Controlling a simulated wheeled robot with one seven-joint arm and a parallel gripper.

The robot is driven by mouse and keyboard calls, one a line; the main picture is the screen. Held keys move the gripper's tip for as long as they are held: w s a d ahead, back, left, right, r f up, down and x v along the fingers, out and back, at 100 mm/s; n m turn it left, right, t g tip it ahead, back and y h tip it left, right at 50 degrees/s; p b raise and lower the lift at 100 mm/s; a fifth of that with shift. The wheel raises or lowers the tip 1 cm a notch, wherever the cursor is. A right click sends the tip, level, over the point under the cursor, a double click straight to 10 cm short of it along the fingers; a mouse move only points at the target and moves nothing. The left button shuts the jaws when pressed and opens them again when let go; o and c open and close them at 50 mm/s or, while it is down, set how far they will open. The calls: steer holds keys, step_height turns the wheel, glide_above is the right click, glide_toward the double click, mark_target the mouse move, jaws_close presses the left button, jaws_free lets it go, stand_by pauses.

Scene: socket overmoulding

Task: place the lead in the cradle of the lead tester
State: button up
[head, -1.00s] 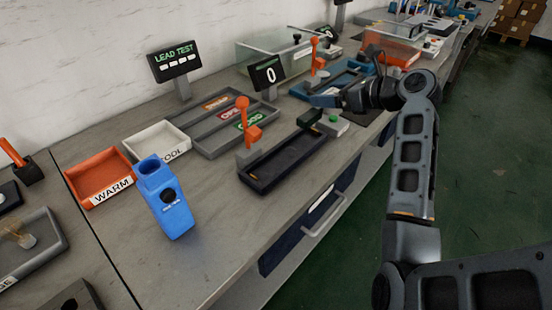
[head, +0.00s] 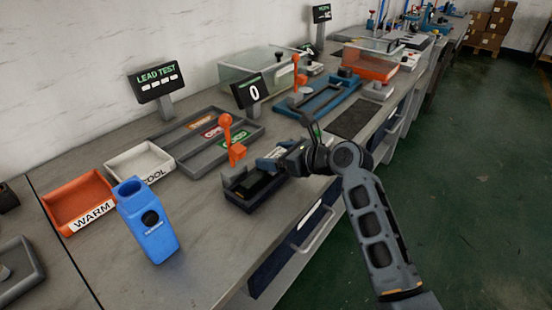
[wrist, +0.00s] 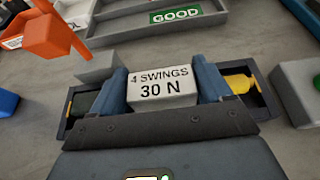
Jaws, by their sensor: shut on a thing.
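The lead tester is a dark open-topped tray (head: 240,204) with an orange lever (head: 234,150) at its left rear. My gripper (head: 268,163) is low over this tray. In the wrist view my gripper (wrist: 164,88) has its blue fingers either side of a white block (wrist: 164,88) lettered "4 SWINGS 30 N". The lead is mostly hidden by the fingers and palm. A yellow part (wrist: 240,83), seemingly its end, shows right of the right finger, inside the tray's outline. A greenish bit shows at the left. I cannot tell whether the lead touches the cradle.
A grey sorting tray (head: 240,137) with a GOOD label lies behind the tester. A white COOL tray (head: 141,163), an orange WARM tray (head: 78,201) and a blue holder (head: 150,228) stand left. A blue fixture (head: 320,95) lies beyond. The front bench is bare.

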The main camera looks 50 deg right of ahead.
steer(key=shift+f, duration=0.35)
steer(key=shift+f, duration=0.1)
steer(key=o, duration=1)
steer(key=v, duration=1.2)
steer(key=shift+p, duration=0.35)
